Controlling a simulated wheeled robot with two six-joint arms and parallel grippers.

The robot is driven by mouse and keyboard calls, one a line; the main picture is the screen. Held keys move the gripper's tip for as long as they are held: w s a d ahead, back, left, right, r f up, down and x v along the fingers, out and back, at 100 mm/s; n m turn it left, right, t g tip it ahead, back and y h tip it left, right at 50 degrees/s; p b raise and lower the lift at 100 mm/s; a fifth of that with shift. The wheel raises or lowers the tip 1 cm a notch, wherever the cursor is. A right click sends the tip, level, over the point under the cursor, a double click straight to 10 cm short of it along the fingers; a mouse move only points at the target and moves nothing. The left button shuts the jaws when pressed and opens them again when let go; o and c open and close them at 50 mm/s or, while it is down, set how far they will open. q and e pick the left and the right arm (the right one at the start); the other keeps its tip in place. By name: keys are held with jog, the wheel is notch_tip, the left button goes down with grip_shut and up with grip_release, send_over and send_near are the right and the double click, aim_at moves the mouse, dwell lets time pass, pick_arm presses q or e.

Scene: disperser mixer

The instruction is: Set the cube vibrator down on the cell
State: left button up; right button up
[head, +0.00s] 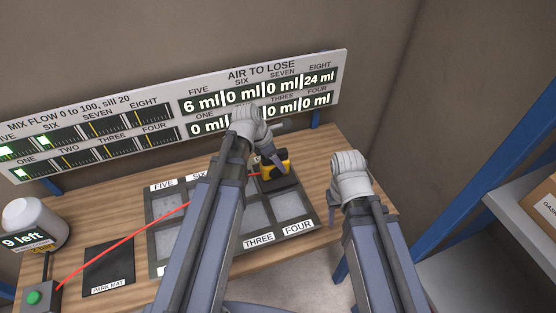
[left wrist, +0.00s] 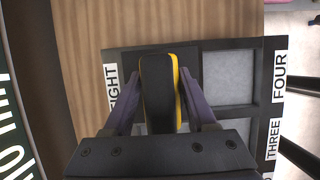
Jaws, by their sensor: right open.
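The cube vibrator (head: 281,171), yellow and black, is at cell EIGHT, the back right cell of the tray (head: 323,233). My left gripper (head: 272,165) is shut on it from above. In the left wrist view the vibrator (left wrist: 160,90) sits between both fingers, beside the partly hidden EIGHT label (left wrist: 111,82). The cell's surface is mostly hidden under it, and I cannot tell whether its base touches. A red cord runs from it to a box with a green button (head: 34,297). My right gripper (head: 350,185) is open and empty, right of the tray; its fingers are hard to make out.
The AIR TO LOSE board (head: 262,85) stands behind the table and reads 24 ml for EIGHT, 6 ml for FIVE. A MIX FLOW board (head: 90,135) is beside it. A black park mat (head: 107,267) lies bare at left, near a white jar (head: 35,222).

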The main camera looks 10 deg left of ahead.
pick_arm(q)
jog(key=o, duration=0.5)
jog(key=shift+r, duration=0.1)
jog(key=p+v, duration=0.7)
jog(key=shift+s+a+r, duration=0.2)
jog(key=shift+r, duration=0.1)
dwell(0.6)
